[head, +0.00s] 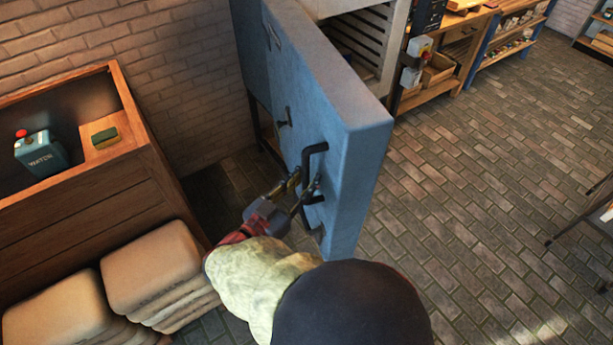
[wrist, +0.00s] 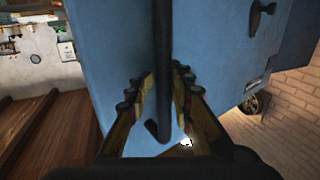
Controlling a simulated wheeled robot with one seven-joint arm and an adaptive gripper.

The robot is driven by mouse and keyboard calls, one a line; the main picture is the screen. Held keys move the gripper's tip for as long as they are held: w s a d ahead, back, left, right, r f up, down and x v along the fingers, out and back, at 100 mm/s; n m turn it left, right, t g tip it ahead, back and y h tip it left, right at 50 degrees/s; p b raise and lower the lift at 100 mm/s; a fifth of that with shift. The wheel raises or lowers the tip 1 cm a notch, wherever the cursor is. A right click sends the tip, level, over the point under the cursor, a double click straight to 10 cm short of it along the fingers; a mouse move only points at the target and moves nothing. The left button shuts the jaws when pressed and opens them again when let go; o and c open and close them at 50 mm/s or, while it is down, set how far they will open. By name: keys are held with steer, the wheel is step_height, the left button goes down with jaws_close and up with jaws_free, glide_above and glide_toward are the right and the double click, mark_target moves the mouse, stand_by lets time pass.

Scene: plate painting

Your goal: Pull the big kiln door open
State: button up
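The big kiln door (head: 355,150) is a thick blue slab. In the wrist view the blue door (wrist: 105,60) fills the middle, and the handle bar (wrist: 163,60) runs upright between my two fingers (wrist: 164,76). The fingers are close to the bar; contact is not clear.
A wooden crate (head: 80,230) with a teal box (head: 40,153) and stacked tan sacks (head: 152,267) stand at left, near my arm. A brick wall (head: 170,90) rises behind. The paved floor (head: 480,200) right of the door is mostly clear. Wooden shelving (head: 440,92) stands at the back.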

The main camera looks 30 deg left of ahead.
steer(key=shift+o, duration=1)
steer(key=shift+r, duration=0.1)
steer(key=shift+w+a, duration=0.1)
